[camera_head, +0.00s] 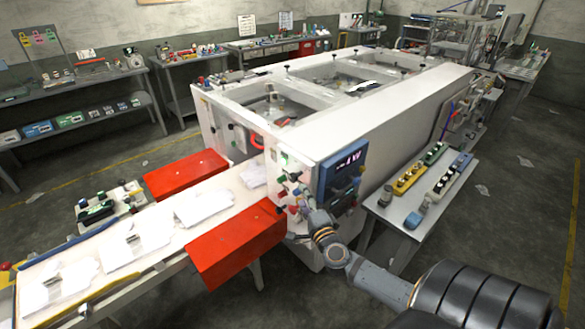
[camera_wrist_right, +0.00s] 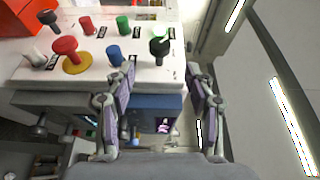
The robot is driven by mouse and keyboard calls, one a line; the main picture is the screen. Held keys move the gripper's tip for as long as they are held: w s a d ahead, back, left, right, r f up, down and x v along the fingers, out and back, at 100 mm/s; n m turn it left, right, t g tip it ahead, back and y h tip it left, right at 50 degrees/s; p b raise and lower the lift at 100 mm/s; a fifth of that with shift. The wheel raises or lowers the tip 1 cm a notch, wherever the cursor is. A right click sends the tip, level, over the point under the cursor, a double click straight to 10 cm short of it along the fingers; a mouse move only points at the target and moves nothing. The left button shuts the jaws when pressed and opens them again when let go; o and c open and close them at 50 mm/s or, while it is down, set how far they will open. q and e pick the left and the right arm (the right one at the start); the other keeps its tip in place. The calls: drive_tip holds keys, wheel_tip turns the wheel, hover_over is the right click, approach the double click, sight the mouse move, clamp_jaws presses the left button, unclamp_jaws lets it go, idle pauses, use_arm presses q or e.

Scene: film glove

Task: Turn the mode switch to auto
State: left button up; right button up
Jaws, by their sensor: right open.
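The white control panel (camera_wrist_right: 100,75) fills the top of the right wrist view. A black knob (camera_wrist_right: 160,48) stands on it at the right, which may be the mode switch; its label is unreadable. My right gripper (camera_wrist_right: 160,72) is open and empty, its two fingers apart with the black knob just beyond the gap between them. I cannot tell whether they touch it. In the head view my right gripper (camera_head: 300,198) is at the machine's front corner, beside the panel's coloured buttons, and partly hides them. My left gripper is not in view.
A red mushroom button (camera_wrist_right: 66,47) on a yellow ring, a blue button (camera_wrist_right: 115,55), a green button (camera_wrist_right: 123,25) and another black knob (camera_wrist_right: 47,18) share the panel. A blue display box (camera_head: 342,172) is close right of the gripper. Red guards (camera_head: 235,243) flank the conveyor.

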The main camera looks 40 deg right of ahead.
sight(294, 181)
drive_tip(key=x, duration=1)
drive_tip(key=shift+w+d+f+p, duration=0.1)
drive_tip(key=shift+w+p, duration=0.2)
drive_tip(key=shift+c, duration=0.3)
